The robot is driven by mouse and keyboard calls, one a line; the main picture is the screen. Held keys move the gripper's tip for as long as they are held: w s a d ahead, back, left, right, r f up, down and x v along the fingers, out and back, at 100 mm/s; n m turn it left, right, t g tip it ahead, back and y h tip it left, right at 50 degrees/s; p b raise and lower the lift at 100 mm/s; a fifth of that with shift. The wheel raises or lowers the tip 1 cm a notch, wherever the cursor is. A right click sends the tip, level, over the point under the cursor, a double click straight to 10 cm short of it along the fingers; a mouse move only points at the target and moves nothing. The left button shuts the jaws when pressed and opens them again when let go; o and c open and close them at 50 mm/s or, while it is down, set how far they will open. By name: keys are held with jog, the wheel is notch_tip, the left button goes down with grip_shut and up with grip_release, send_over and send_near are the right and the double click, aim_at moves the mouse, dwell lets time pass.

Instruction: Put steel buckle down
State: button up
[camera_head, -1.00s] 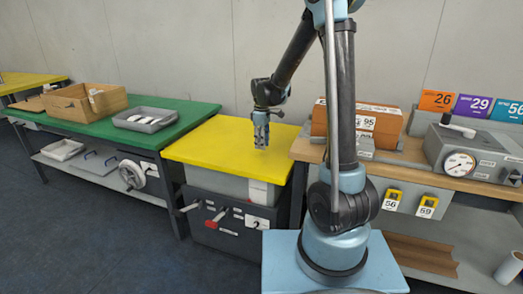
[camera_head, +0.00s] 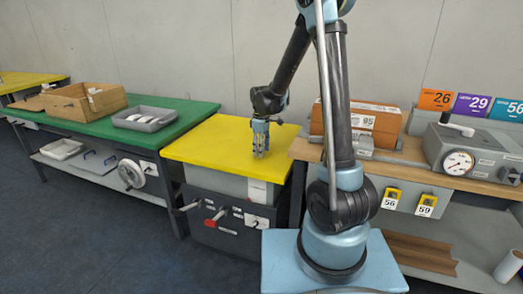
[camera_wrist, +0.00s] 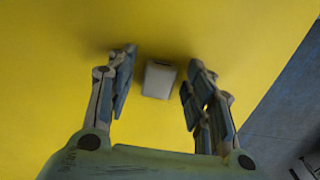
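In the wrist view a small light-grey block, which I take to be the steel buckle (camera_wrist: 159,79), lies on the yellow tabletop (camera_wrist: 50,70). My gripper (camera_wrist: 158,75) is open, with one finger on each side of the buckle and yellow showing in the gaps. In the head view my gripper (camera_head: 260,154) points down at the yellow tabletop (camera_head: 205,143), its tips close to the surface. The buckle cannot be made out in the head view.
The green table (camera_head: 190,110) on the left carries a wooden box (camera_head: 75,107) and a grey tray (camera_head: 145,121). On the right bench stand an orange-brown box (camera_head: 375,123) and a grey gauge unit (camera_head: 475,152). The yellow top is clear around my gripper.

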notch_tip(320, 180, up, 12)
dwell(0.7)
